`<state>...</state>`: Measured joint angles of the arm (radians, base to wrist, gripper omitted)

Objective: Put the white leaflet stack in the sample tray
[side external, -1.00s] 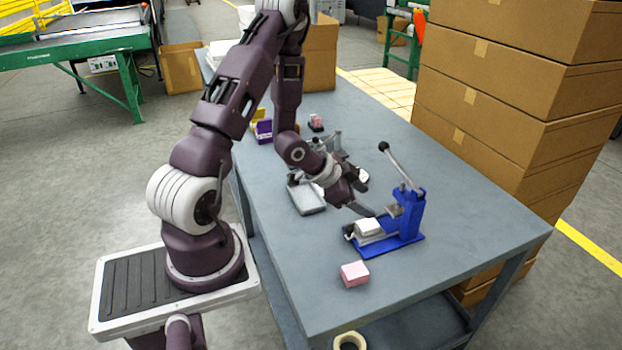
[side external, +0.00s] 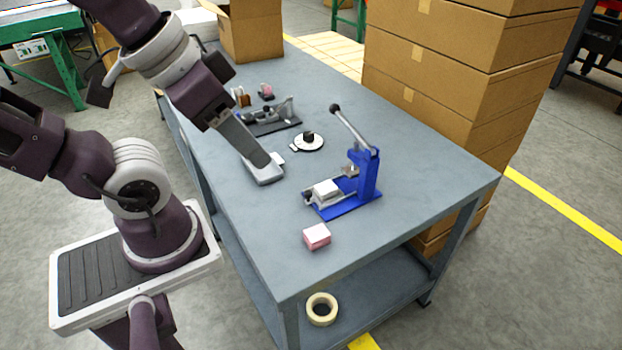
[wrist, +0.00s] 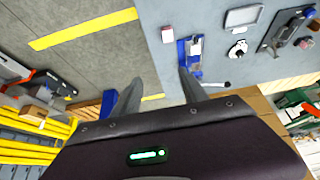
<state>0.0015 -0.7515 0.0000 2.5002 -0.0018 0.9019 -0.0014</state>
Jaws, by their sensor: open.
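The white leaflet stack (side external: 326,188) sits on the blue lever press (side external: 366,180); in the wrist view the stack (wrist: 196,46) is small and far off. A shallow grey tray (side external: 262,177), which looks like the sample tray, lies on the table left of the press. It also shows in the wrist view (wrist: 243,17), and I see nothing in it. My gripper (side external: 262,158) is raised, and its fingers partly cover the tray in the side view. In the wrist view my gripper (wrist: 158,84) is open, fingers apart, with nothing between them.
A pink stack (side external: 317,236) lies near the table's front edge. A white disc with a black knob (side external: 307,142) and a dark fixture (side external: 268,122) stand behind the tray. The press lever rises up and left. Tall cartons (side external: 450,90) stand beyond the table's right side.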

